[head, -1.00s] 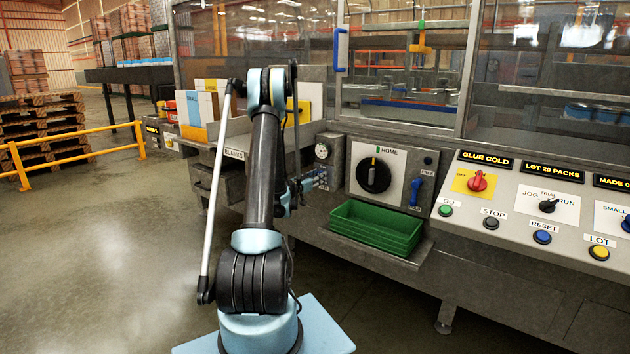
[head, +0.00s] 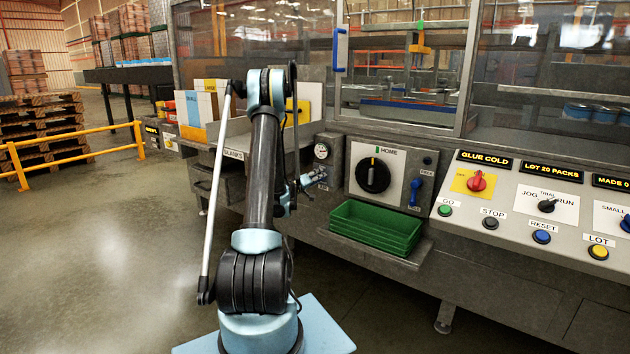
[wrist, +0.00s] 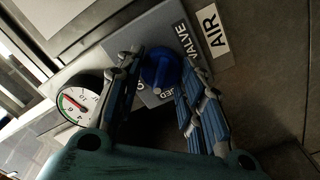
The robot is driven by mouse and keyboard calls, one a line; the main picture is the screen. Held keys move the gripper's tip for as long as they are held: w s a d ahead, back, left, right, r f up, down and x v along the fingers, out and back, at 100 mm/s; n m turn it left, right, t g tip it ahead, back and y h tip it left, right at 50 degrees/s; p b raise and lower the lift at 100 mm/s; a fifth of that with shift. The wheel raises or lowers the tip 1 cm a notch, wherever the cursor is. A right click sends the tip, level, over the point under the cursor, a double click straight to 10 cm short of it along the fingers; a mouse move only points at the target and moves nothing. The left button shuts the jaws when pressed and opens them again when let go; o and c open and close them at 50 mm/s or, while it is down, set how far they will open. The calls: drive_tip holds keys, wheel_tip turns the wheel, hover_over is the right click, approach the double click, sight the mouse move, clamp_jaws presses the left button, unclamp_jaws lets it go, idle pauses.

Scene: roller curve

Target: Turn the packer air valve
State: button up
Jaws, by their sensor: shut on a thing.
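The air valve (wrist: 160,70) is a round blue knob on a grey plate, seen in the wrist view between my gripper's fingers. An AIR label (wrist: 213,31) and a VALVE label sit beside it. My gripper (wrist: 160,100) has one finger on each side of the knob and is shut on it. In the head view my gripper (head: 312,177) is at the valve panel below the gauge, and the knob itself is hidden there or too small to make out.
A pressure gauge (wrist: 82,108) is beside the valve; it also shows in the head view (head: 321,151). A green tray (head: 375,228) sits on a shelf to the right. The black HOME dial (head: 373,176) and a blue-handled switch (head: 415,191) are further right.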

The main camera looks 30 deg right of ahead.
drive_tip(key=shift+f+n, duration=0.15)
drive_tip(key=shift+n, duration=4.05)
drive_tip(key=o, duration=1)
drive_tip(key=shift+f, duration=0.1)
drive_tip(key=shift+o, duration=0.3)
drive_tip(key=shift+w, duration=0.1)
